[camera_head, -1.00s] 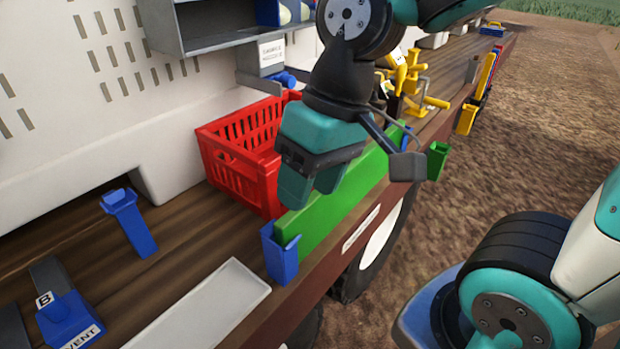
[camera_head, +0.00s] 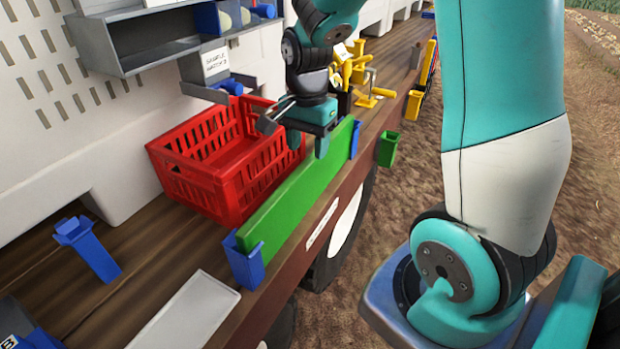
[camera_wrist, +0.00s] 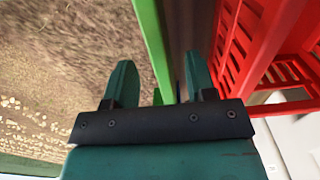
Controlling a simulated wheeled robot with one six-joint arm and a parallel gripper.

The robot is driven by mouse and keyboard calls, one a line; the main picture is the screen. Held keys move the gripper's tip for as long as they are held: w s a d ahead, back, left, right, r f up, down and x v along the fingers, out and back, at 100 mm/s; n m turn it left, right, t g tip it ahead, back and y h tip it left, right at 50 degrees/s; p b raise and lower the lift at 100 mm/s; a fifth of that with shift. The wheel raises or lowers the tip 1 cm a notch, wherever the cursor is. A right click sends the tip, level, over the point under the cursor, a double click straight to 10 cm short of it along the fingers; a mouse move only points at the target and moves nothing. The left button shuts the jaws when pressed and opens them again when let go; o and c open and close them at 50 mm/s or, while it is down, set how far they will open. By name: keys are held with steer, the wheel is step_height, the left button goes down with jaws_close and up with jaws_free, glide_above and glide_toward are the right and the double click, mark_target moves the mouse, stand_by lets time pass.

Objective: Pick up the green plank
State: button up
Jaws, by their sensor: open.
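The green plank (camera_head: 297,200) stands on edge along the front rim of the wooden bed. A blue bracket (camera_head: 243,258) holds its near end and another blue bracket (camera_head: 355,139) its far end. My gripper (camera_head: 308,142) is over the plank's far half, pointing down. In the wrist view the green plank (camera_wrist: 152,45) runs between the two spread fingers of my gripper (camera_wrist: 160,85), nearer the middle than either finger. The fingers look apart from it. How deep they reach beside the plank I cannot tell.
A red crate (camera_head: 215,160) stands just behind the plank, close to one finger. A small green holder (camera_head: 388,148) hangs outside the bed's edge. Yellow tools (camera_head: 358,75) lie farther along. A pale tray (camera_head: 188,312) lies at the near end.

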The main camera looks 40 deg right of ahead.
mark_target(309, 159)
steer(key=shift+s+f+p, duration=0.15)
steer(key=shift+f+p, duration=0.8)
steer(key=shift+f, duration=2.3)
jaws_close()
